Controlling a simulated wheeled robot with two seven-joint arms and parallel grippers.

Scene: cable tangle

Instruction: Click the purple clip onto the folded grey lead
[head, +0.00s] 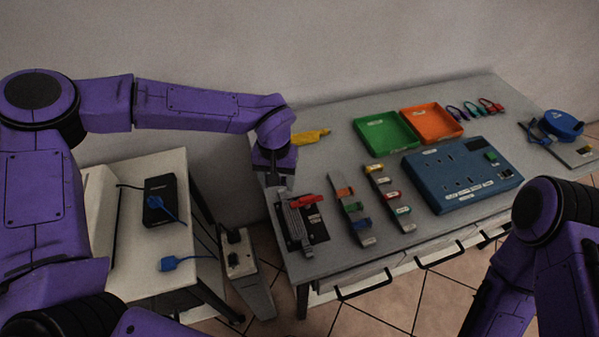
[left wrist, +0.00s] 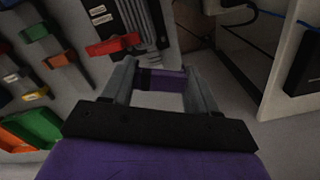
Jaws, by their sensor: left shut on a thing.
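The folded grey lead (head: 297,222) lies as a bundle of parallel strands on a black board (head: 317,227) at the left end of the table. A red clip (head: 306,201) sits at the bundle's far end. The lead (left wrist: 138,18) and red clip (left wrist: 113,44) also show in the left wrist view. My left gripper (head: 279,188) is at the table's left edge, just beyond the lead. In the left wrist view, its fingers (left wrist: 160,82) are shut on the purple clip (left wrist: 165,78), apart from the lead. My right gripper is out of view; only its arm shows.
Grey strips with coloured clips (head: 349,209) lie right of the board. Behind are a yellow object (head: 311,137), a green tray (head: 384,134) and an orange tray (head: 432,121). A blue socket box (head: 463,177) stands to the right. A gap separates the side table (head: 125,255).

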